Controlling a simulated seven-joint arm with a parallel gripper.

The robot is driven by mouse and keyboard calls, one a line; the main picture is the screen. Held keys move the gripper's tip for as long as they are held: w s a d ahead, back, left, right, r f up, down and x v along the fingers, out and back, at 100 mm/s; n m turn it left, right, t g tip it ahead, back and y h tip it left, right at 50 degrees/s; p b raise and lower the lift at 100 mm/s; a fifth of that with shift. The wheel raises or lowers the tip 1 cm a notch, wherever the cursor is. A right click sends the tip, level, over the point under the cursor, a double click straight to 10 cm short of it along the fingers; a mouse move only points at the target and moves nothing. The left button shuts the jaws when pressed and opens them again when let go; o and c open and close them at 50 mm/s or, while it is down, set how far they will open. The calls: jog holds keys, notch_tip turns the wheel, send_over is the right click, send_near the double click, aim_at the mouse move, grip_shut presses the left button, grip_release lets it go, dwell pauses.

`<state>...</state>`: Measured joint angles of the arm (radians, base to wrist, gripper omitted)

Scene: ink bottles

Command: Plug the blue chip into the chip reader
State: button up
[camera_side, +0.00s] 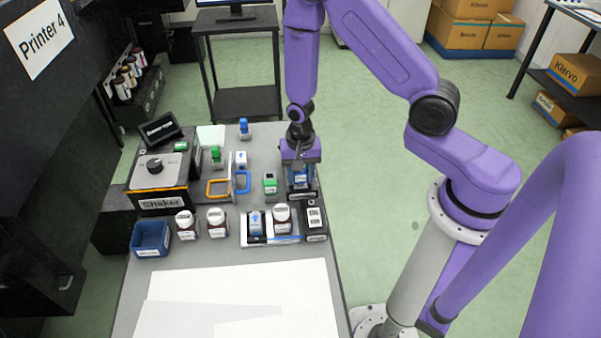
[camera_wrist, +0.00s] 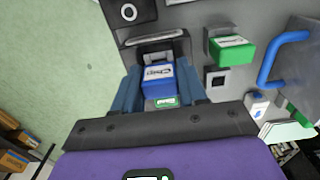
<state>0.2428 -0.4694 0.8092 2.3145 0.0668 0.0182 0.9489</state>
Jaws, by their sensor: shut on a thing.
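The blue chip (camera_wrist: 157,80) with a white label is held between the two fingers of my gripper (camera_wrist: 160,92) in the wrist view. My gripper (camera_side: 301,178) points down at the right edge of the table in the side view, shut on the chip. The chip reader (camera_wrist: 155,50) appears as a dark slotted device right at the chip in the wrist view, with a small green screen (camera_wrist: 164,102) beside the chip. In the side view the reader (camera_side: 304,192) is mostly hidden under my gripper. I cannot tell how deep the chip sits in the slot.
A green chip block (camera_side: 270,183) stands just left of my gripper. A tray (camera_side: 270,238) with bottles and a black-and-white device (camera_side: 315,218) stand in front. A shaker (camera_side: 160,178) and blue bin (camera_side: 151,238) are at left. White sheets (camera_side: 240,290) cover the near table.

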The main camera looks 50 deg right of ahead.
jog(key=shift+f, duration=0.25)
dwell(0.4)
jog(key=o, duration=1.5)
jog(key=shift+r, duration=0.15)
jog(key=shift+r, duration=3.35)
